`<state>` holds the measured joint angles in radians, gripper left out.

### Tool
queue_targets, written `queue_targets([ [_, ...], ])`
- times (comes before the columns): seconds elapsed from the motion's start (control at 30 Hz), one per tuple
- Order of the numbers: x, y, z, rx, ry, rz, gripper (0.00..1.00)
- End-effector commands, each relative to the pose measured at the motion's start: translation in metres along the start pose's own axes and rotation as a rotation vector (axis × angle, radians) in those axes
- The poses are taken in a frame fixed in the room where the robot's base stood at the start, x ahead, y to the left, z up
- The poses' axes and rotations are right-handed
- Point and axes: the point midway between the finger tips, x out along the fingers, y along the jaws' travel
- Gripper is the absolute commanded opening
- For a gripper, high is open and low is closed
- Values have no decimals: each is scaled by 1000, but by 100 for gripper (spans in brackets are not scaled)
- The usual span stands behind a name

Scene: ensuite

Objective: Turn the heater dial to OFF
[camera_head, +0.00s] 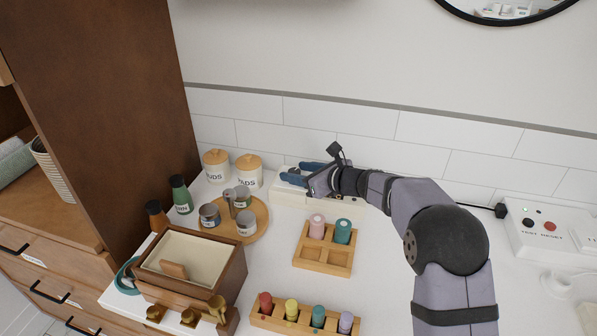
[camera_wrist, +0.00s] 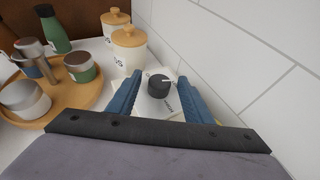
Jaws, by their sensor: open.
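The heater (camera_head: 290,196) is a low white box at the back of the counter, against the tiled wall. Its dark round dial (camera_wrist: 158,86) shows in the wrist view with a pale pointer mark at its upper right edge. My gripper (camera_wrist: 158,82) is open, with one blue finger on each side of the dial. I cannot tell whether the fingers touch it. In the head view, my gripper (camera_head: 298,176) reaches over the heater from the right and hides the dial.
Two lidded jars (camera_head: 249,171) stand left of the heater. A round wooden tray (camera_head: 222,233) with cups and a green bottle (camera_head: 181,195) are further left. A wooden rack (camera_head: 323,262) lies in front. A white box with buttons (camera_head: 548,229) sits at right.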

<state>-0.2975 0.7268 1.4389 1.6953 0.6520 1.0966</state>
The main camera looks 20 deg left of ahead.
Motion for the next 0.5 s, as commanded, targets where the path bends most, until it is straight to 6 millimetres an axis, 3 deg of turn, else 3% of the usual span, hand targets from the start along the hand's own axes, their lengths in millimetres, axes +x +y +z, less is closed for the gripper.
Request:
queue_targets([
  [0.07,0,0,0,0,0,0,41],
  [0.2,0,0,0,0,0,0,8],
  [0.23,0,0,0,0,0,0,5],
  [0.5,-1,-3,4,-16,-2,39,5],
])
